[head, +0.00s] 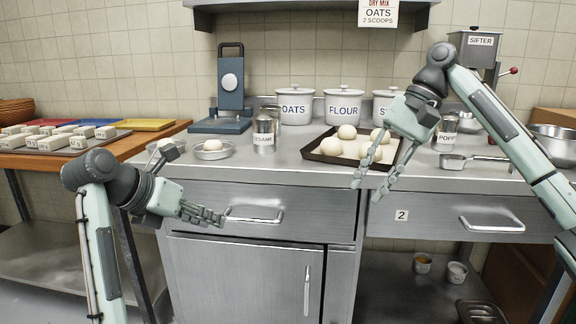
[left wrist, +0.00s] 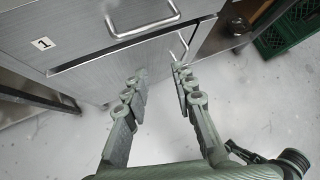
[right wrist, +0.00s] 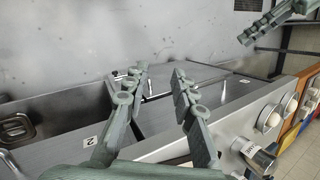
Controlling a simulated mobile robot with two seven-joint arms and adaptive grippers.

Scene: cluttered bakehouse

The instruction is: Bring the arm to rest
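My left gripper (head: 203,212) hangs in front of the steel counter, near the handle of its left drawer (head: 290,213). In the left wrist view (left wrist: 159,82) its two fingers are apart with nothing between them. My right gripper (head: 374,182) points down in front of the dough tray and the counter's front edge. In the right wrist view (right wrist: 160,72) its fingers are apart and empty. Part of my left gripper also shows at that view's top right. Both arms hold nothing.
A dark tray (head: 312,154) of dough balls lies on the counter (head: 240,170) behind my right gripper. A wooden table (head: 30,160) is at left. Floor in front is clear.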

